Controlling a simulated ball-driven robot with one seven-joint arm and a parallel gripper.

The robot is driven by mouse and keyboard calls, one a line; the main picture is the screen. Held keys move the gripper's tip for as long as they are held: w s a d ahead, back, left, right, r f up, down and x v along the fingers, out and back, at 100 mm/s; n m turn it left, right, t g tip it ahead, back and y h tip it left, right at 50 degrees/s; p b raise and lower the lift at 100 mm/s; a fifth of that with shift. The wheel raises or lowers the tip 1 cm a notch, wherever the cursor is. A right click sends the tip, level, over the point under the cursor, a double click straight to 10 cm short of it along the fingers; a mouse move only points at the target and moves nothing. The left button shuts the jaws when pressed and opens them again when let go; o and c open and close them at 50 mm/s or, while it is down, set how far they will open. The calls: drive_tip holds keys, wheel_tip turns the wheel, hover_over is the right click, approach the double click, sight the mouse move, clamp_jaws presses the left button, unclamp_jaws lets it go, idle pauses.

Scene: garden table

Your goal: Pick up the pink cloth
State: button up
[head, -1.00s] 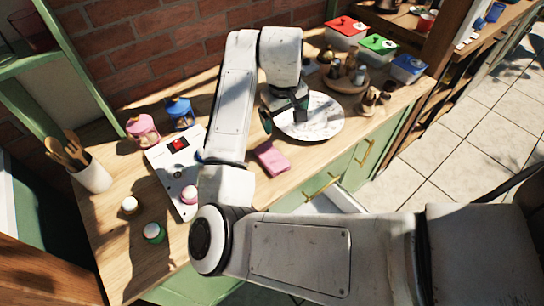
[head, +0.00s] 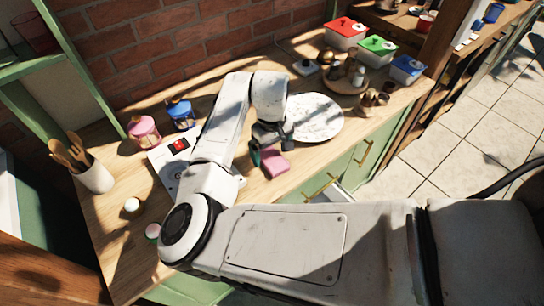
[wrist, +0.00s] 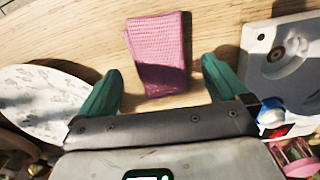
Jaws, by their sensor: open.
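The pink cloth (head: 275,164) lies folded flat on the wooden counter, near its front edge, just left of the round marble plate. It also shows in the wrist view (wrist: 157,55), lying beyond and between my two green fingertips. My gripper (head: 263,154) is open and empty, close to the cloth. In the wrist view my gripper (wrist: 160,80) has its fingers spread wider than the cloth. The cloth's near end reaches between the fingertips in that picture; I cannot tell the height gap or whether they touch.
The marble plate (head: 316,118) is right of the cloth. A white panel with a red display (head: 170,160) is at left, near pink (head: 144,132) and blue (head: 181,114) lanterns. A wooden tray (head: 347,83) and lidded boxes stand at back right. Bare counter surrounds the cloth.

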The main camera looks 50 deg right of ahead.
drive_tip(key=shift+f, duration=1.25)
drive_tip(key=shift+c, duration=0.5)
drive_tip(key=c, duration=0.9)
drive_tip(key=shift+o, duration=0.2)
drive_tip(key=shift+r, duration=0.1)
